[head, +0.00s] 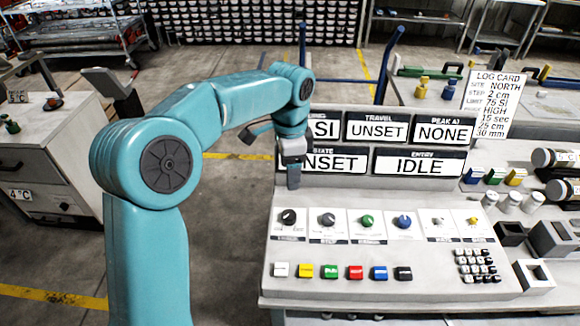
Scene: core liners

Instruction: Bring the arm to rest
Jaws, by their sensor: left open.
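My left arm (150,200) is teal and comes in from the lower left. It rises, bends at a large round joint and reaches right, over the left edge of the console. My left gripper (284,158) hangs at its end, open and empty, in front of the left end of the console's display panel. It covers part of the left displays. One dark finger points left and another points down. The gripper appears clear of the sloped control face (375,235). My right gripper is not in view.
The console carries knobs, a row of coloured buttons and a keypad (477,265). Displays read UNSET, NONE and IDLE (418,162). A log card (490,103) stands behind at right, near labelled cylinders (555,158). A grey cabinet (45,160) stands left; floor between is clear.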

